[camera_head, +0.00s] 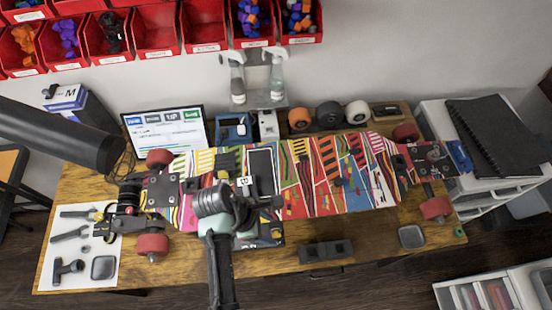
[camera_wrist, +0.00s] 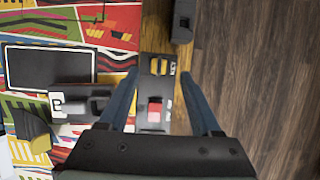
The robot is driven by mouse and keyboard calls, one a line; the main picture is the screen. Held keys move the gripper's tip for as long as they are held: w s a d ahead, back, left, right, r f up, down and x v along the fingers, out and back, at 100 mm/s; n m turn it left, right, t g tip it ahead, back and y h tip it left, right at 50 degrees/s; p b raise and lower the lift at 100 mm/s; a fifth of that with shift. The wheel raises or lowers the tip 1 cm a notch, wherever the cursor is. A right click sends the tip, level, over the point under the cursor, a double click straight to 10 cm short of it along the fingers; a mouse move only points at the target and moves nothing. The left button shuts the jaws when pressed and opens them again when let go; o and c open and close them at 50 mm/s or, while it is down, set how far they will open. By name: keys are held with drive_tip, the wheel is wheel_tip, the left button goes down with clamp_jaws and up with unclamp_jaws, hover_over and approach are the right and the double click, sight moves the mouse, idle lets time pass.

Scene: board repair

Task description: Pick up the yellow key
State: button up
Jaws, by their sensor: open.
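The yellow key (camera_wrist: 158,66) is a small yellow piece with dark parts in a dark panel (camera_wrist: 150,126). It shows in the wrist view just beyond my fingertips, roughly midway between them. A red key (camera_wrist: 155,110) sits in the same panel, nearer to my palm. My gripper (camera_wrist: 160,76) is open and empty, with one blue-grey finger on each side of the panel. I cannot tell how high the fingertips are above it. In the head view my arm hides much of this area, and I cannot make out the yellow key clearly.
The panel is on a colourful skateboard-like board (camera_head: 325,180) with red wheels on a wooden table (camera_head: 375,250). A dark block (camera_head: 326,250) rests at the table's front.

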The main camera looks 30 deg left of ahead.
sight(273, 231)
drive_tip(key=shift+x, duration=1.9)
drive_tip(key=shift+c, duration=0.2)
clamp_jaws()
